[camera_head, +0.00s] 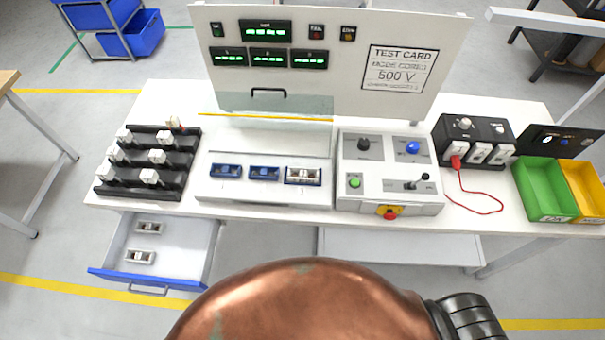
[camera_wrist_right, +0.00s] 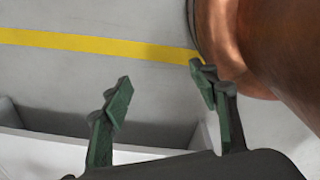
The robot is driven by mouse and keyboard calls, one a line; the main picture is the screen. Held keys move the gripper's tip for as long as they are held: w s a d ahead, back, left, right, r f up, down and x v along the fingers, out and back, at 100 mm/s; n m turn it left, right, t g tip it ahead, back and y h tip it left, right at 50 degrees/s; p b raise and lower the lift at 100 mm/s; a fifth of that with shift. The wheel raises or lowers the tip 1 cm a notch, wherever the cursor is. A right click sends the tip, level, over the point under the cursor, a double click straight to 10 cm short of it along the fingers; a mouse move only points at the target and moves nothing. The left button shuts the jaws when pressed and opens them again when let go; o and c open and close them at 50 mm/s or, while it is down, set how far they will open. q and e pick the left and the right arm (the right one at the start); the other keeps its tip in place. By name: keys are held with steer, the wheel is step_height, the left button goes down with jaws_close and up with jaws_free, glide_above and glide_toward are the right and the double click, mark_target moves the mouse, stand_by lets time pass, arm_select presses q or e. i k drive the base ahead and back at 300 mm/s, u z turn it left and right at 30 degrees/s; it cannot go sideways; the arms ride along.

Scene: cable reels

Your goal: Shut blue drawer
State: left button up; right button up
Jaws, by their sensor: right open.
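The blue drawer shows in the head view under the left end of the bench. Its blue front (camera_head: 148,281) with a handle is pulled out toward me, and its tray is open. Two small grey-and-white parts (camera_head: 150,228) lie inside it. My right gripper (camera_wrist_right: 160,78) shows only in the right wrist view; its two green-padded fingers are apart with nothing between them. A pale panel (camera_wrist_right: 40,150) lies below and left of the fingers; I cannot tell whether it is part of the drawer. My left gripper is not in view.
The white bench (camera_head: 490,220) carries a black rack (camera_head: 150,160), a switch panel (camera_head: 390,170), a black socket box (camera_head: 470,140) with a red cable, and green (camera_head: 543,190) and yellow bins. Clear floor lies in front of the drawer. The bottom middle of the head view is blocked.

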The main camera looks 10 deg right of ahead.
mark_target(185, 251)
steer(key=u, duration=1.75)
